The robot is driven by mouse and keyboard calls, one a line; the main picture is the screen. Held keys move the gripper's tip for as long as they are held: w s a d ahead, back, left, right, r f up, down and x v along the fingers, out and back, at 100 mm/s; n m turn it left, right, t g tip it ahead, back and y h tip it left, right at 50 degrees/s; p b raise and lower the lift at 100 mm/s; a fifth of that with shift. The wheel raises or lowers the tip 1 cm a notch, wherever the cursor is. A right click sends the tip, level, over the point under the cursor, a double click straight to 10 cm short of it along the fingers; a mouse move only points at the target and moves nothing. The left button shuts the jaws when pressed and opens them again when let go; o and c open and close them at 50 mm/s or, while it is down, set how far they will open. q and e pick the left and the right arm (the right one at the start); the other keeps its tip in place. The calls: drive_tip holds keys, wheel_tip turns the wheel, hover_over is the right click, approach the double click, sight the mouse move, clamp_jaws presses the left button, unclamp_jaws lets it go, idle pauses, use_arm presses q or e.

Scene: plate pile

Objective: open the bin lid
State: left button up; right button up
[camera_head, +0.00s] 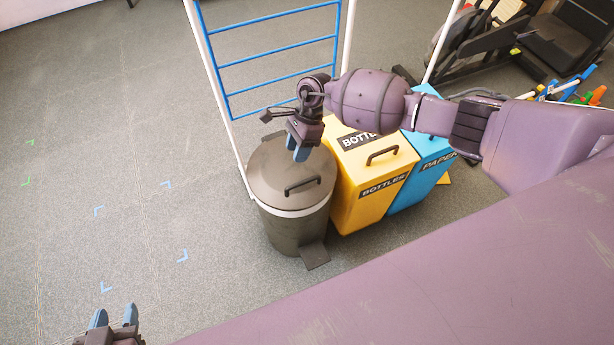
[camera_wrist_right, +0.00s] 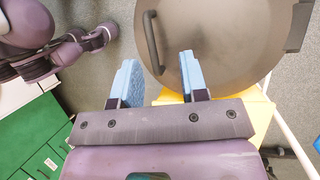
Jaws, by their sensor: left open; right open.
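A dark grey round bin (camera_head: 290,230) stands on the floor with its lid (camera_head: 265,172) shut flat on top. A black bar handle (camera_head: 303,186) sits on the lid. My right gripper (camera_head: 301,153) is open, above the lid and behind the handle. In the right wrist view the lid (camera_wrist_right: 225,50) fills the upper right. The handle (camera_wrist_right: 152,45) shows beyond the open fingers (camera_wrist_right: 158,60), with nothing between them. My left gripper (camera_head: 114,316) is open and empty at the bottom left, far from the bin.
A yellow bottles bin (camera_head: 357,205) and a blue paper bin (camera_head: 410,188) stand close to the right of the round bin. A blue barred frame (camera_head: 270,60) with white posts rises behind. A pedal (camera_head: 315,255) juts from the bin's base. The floor to the left is clear.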

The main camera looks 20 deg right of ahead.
sight(304, 181)
drive_tip(key=s+f+t, duration=0.1)
drive_tip(key=f, duration=0.1)
drive_tip(key=s+f+t, duration=0.1)
drive_tip(key=f, duration=0.1)
drive_tip(key=s+f+t+p, duration=0.1)
drive_tip(key=shift+s+f+n, duration=0.3)
drive_tip(key=shift+s+f, duration=0.05)
drive_tip(key=shift+f, duration=0.05)
use_arm(q)
drive_tip(key=shift+w+r, duration=0.15)
drive_tip(key=shift+r, duration=0.4)
drive_tip(key=shift+w+r, duration=0.15)
drive_tip(key=shift+r, duration=0.4)
use_arm(e)
drive_tip(key=shift+s+f+t, duration=0.25)
drive_tip(key=shift+f+t, duration=0.05)
drive_tip(key=shift+f, duration=0.45)
drive_tip(key=shift+d, duration=0.1)
